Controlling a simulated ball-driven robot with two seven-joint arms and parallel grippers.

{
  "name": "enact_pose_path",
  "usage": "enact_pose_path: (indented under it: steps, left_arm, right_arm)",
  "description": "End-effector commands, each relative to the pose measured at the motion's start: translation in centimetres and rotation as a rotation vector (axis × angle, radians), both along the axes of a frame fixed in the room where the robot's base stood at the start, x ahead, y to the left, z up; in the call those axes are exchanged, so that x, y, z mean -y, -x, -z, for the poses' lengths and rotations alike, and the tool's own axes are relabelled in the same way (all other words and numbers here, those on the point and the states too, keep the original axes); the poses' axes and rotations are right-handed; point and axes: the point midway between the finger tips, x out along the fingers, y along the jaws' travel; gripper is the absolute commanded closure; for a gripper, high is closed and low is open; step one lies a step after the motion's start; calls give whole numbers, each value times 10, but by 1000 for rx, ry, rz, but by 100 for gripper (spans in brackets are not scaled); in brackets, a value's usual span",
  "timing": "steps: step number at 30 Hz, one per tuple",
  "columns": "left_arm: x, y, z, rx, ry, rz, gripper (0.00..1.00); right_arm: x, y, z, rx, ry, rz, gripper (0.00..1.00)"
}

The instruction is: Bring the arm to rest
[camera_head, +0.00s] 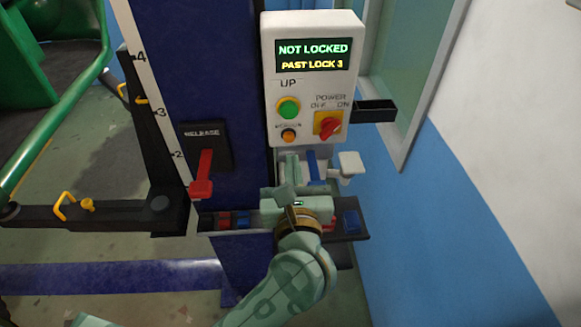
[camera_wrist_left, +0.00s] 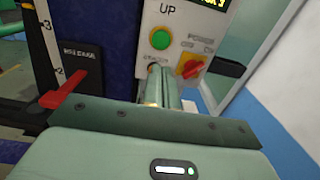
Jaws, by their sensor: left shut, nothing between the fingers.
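My left arm comes up from the bottom of the head view. Its gripper (camera_head: 289,160) points at the control box (camera_head: 268,70), just below the buttons. In the left wrist view its fingers (camera_wrist_left: 163,78) are together and empty, below the green UP button (camera_wrist_left: 160,38). I cannot tell whether the fingertips touch the box. In the head view the display (camera_head: 313,55) reads "NOT LOCKED" and "PAST LOCK 3". My right gripper is not in view.
A red release lever (camera_head: 203,172) stands out left of the gripper. A tray (camera_head: 208,221) with red and blue items lies under my wrist, partly hidden. A black lift arm (camera_head: 95,216) and green vehicle (camera_head: 30,70) are at left. A blue and white wall (camera_head: 455,220) bounds the right.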

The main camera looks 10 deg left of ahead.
Motion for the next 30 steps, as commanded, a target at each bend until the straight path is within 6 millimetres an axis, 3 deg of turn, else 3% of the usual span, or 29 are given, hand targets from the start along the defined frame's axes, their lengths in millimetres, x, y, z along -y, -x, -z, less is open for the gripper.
enact_pose_path:
  steps: [22,25,27,28,30]
  left_arm:
    - [3,-1,-3,5,-57,14,100]
    - [16,-3,-18,74,-309,46,100]
    - [32,-12,-8,117,-670,60,100]
    - [42,-17,8,126,-870,72,100]
    - [59,-24,70,119,-1303,125,100]
  right_arm:
    - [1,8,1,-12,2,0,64]
    - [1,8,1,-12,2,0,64]
    - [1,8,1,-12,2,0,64]
    - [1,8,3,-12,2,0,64]
    - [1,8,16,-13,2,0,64]
